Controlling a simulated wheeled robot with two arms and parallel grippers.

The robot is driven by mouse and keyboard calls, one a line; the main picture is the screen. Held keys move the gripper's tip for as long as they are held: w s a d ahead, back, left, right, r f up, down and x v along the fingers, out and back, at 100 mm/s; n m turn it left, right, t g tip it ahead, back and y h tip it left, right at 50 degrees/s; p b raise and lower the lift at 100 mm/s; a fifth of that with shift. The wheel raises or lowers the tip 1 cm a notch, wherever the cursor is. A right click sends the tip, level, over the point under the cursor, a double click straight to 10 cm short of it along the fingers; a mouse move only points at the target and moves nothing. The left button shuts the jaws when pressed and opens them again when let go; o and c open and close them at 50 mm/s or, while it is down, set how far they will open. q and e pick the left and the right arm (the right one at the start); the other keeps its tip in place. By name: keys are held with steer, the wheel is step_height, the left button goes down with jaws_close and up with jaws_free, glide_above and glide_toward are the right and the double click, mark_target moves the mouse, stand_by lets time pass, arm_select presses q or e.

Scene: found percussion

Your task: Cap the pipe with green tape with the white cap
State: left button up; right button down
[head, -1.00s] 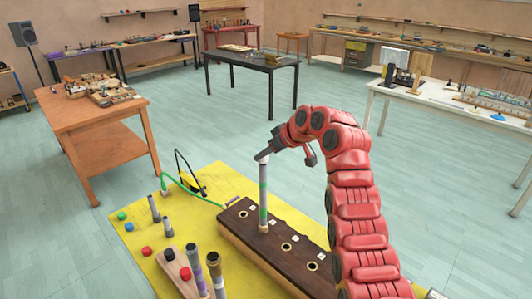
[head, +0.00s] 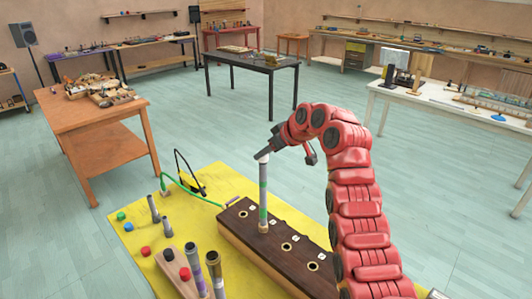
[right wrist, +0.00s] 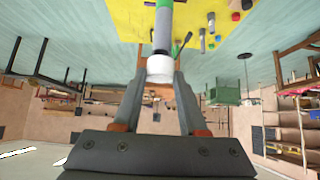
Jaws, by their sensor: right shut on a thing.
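The pipe with green tape (head: 263,197) stands upright in the dark wooden block (head: 240,235). The white cap (head: 262,158) is at the pipe's top end, in line with it; no gap shows between them. My right gripper (head: 266,152) reaches in from the right and is shut on the cap. In the right wrist view the fingers (right wrist: 157,82) hold the cap (right wrist: 160,68) from both sides, against the end of the grey pipe (right wrist: 163,36). How deep the pipe sits in the cap cannot be told. My left gripper is not in view.
The block has open holes to the right of the pipe. Several other pipes (head: 195,268) and coloured caps (head: 128,227) stand on the yellow mat (head: 225,180) at left. A green cable (head: 195,190) runs to the block. An orange table (head: 105,120) stands behind left.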

mark_target(267, 160)
steer(key=shift+b, duration=0.35)
stand_by(0.7)
steer(key=shift+f+b, duration=1.05)
steer(key=shift+f, duration=0.55)
steer(key=shift+c, duration=1.8)
jaws_free()
steer(key=b+v, duration=0.5)
steer(key=v, duration=1.2)
steer(key=shift+r, duration=0.15)
steer(key=shift+s+d+r, duration=0.1)
